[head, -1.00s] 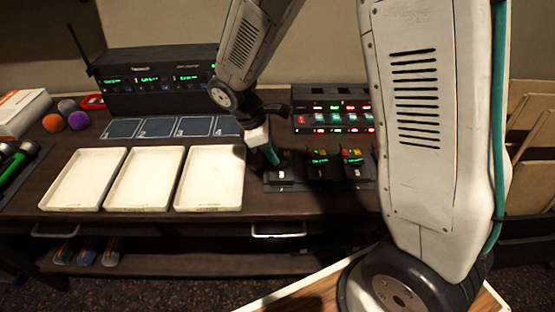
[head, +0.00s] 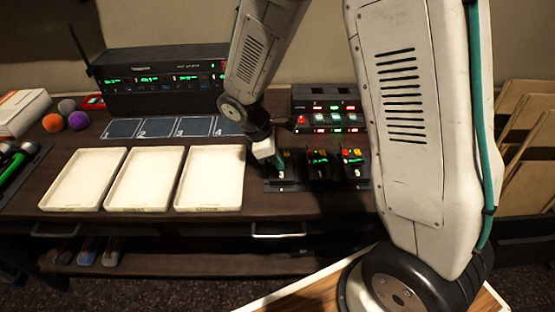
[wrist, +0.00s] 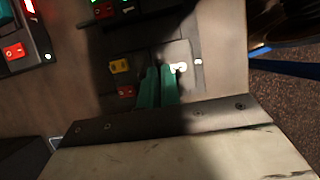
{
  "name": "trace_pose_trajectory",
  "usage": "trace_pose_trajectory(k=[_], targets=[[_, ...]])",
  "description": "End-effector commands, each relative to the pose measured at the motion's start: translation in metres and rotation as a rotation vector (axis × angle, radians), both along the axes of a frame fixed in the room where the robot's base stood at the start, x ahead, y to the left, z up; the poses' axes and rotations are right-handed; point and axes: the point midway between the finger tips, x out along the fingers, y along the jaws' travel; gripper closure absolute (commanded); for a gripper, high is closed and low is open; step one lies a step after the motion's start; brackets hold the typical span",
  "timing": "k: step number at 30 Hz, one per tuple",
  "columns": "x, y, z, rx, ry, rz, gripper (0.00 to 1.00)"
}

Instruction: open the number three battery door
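Three black battery packs with red and yellow buttons stand in a row on a dark base at the right of the desk: the left pack (head: 284,172), the middle pack (head: 318,165) and the right pack (head: 353,163). Their numbers are too small to read. My gripper (head: 275,161) is down at the left pack and partly hides it. In the wrist view my gripper's two green fingers (wrist: 158,84) are side by side with almost no gap, over a pack with yellow and red buttons (wrist: 121,77). A small bright patch (wrist: 181,67) lies just beyond the tips. Contact cannot be told.
A lit charger or panel (head: 328,112) stands behind the packs. Three empty white trays (head: 143,180) are to the left, with a numbered mat (head: 160,128) and a black receiver unit (head: 155,82) behind. Balls (head: 78,121) lie farther left.

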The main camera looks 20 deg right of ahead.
Motion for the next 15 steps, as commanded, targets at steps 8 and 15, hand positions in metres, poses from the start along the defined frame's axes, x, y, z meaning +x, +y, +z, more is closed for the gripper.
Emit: trace_pose_trajectory(k=[8,15], targets=[[-0.006,0.003,0.005,-0.040,-0.100,0.004,1.00],[-0.016,0.007,0.010,-0.111,-0.269,0.009,1.00]])
